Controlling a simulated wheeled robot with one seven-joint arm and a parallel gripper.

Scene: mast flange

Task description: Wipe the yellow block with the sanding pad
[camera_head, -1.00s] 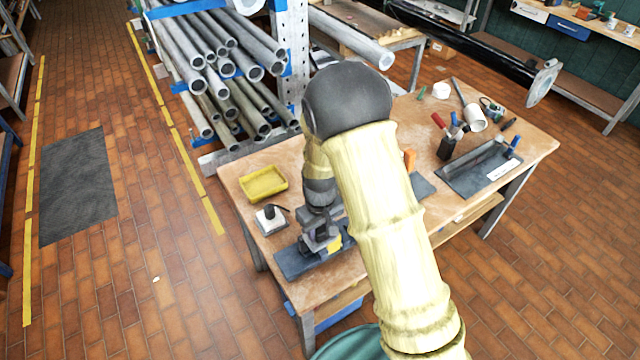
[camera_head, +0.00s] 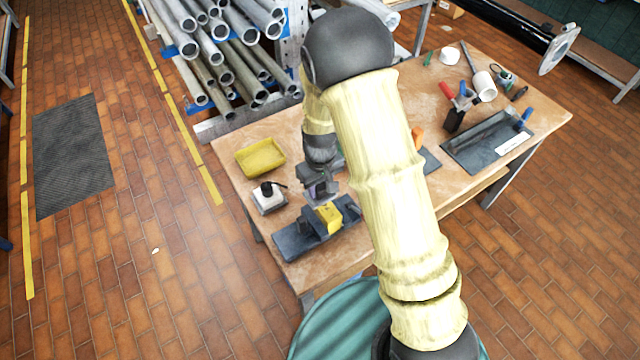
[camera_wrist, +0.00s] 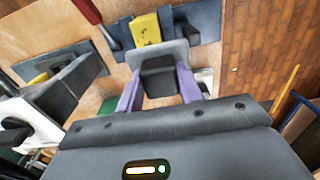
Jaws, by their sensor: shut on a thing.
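The yellow block (camera_head: 327,217) sits in a dark vise-like holder (camera_head: 290,243) on the near left part of the workbench. In the wrist view the yellow block (camera_wrist: 145,30) shows dark spots on its face. My gripper (camera_head: 321,193) is above the bench, just behind the block in the head view. In the wrist view its purple fingers are shut on the sanding pad (camera_wrist: 160,76), a grey plate with a dark grip. The pad's underside is hidden.
A yellow tray (camera_head: 260,157) and a small box with a black-topped bottle (camera_head: 268,198) stand left of my gripper. A dark tray (camera_head: 485,150), a tool holder (camera_head: 455,118) and a white cup (camera_head: 484,87) stand at the right. Pipes are racked behind the bench.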

